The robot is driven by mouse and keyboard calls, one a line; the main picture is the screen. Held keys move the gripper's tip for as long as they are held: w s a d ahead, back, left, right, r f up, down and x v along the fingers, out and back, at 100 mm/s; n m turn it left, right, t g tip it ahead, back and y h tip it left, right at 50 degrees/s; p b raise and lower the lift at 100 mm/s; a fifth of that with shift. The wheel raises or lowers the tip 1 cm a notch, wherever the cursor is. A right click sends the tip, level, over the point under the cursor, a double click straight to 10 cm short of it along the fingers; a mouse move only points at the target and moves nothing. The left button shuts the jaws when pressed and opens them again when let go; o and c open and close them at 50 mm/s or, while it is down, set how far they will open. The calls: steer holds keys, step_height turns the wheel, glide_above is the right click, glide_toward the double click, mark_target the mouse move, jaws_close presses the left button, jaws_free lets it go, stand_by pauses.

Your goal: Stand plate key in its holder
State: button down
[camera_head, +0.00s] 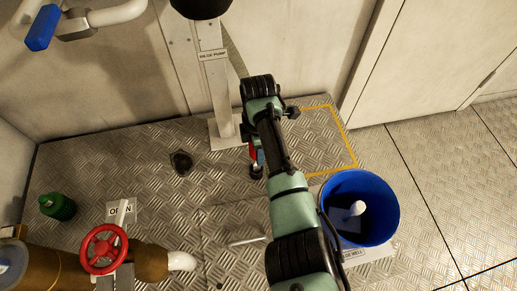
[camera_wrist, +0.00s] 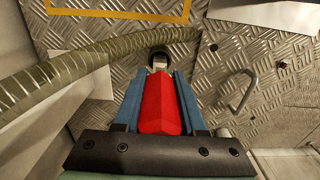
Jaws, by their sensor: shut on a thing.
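My gripper (camera_head: 257,158) points down over the floor beside the foot of the post. In the wrist view its blue jaws (camera_wrist: 159,82) are shut on a red-handled tool, seemingly the plate key (camera_wrist: 158,108). A short metal piece and a dark end show beyond the red handle, over the patterned metal floor. In the head view only a small red part of the key (camera_head: 253,153) shows; my arm hides the rest. I cannot make out the key's holder for certain in either view.
The bilge pump post (camera_head: 217,95) stands behind my gripper. A ribbed hose (camera_wrist: 55,78) runs close on the left in the wrist view. A blue bucket (camera_head: 378,228) stands at right, a red valve wheel (camera_head: 103,249) at lower left. A dark round fitting (camera_head: 181,162) lies on the floor.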

steer(key=shift+f+b, duration=1)
steer(key=shift+f, duration=0.65)
steer(key=shift+c, duration=2)
jaws_free()
steer(key=shift+r, duration=0.1)
step_height(320, 180, up, 13)
steer(key=p, duration=0.7)
steer(key=shift+s, duration=0.1)
